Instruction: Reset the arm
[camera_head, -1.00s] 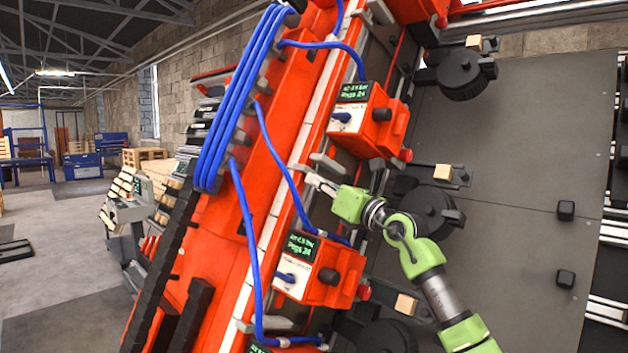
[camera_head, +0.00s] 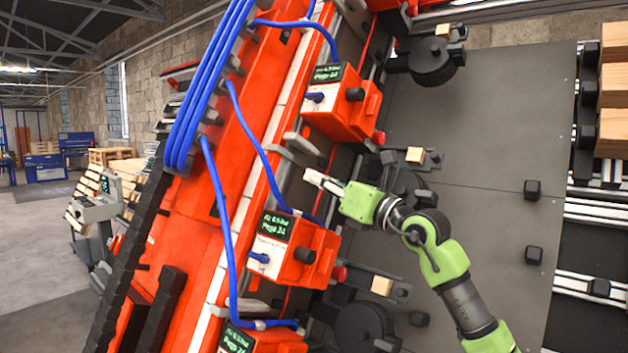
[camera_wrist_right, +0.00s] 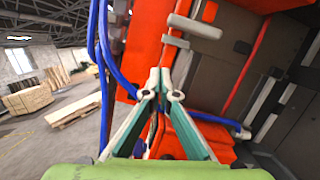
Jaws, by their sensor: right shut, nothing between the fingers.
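My right arm, green and grey, comes in from the lower right in the head view. Its gripper (camera_head: 324,182) points left toward the orange gantry beam (camera_head: 205,215), between two orange boxes with green displays. In the right wrist view the gripper (camera_wrist_right: 160,82) has its fingers meeting at the tips, with nothing between them. An orange box (camera_wrist_right: 190,140) and a blue cable lie behind and below the fingers. Whether the fingertips touch anything cannot be told. My left gripper is not in view.
The upper orange box (camera_head: 345,108) and lower orange box (camera_head: 290,250) sit close to the gripper. Blue cables (camera_head: 245,130) hang along the beam. Black round units with wooden blocks (camera_head: 415,155) line the grey panel (camera_head: 480,120). Open floor lies at the left.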

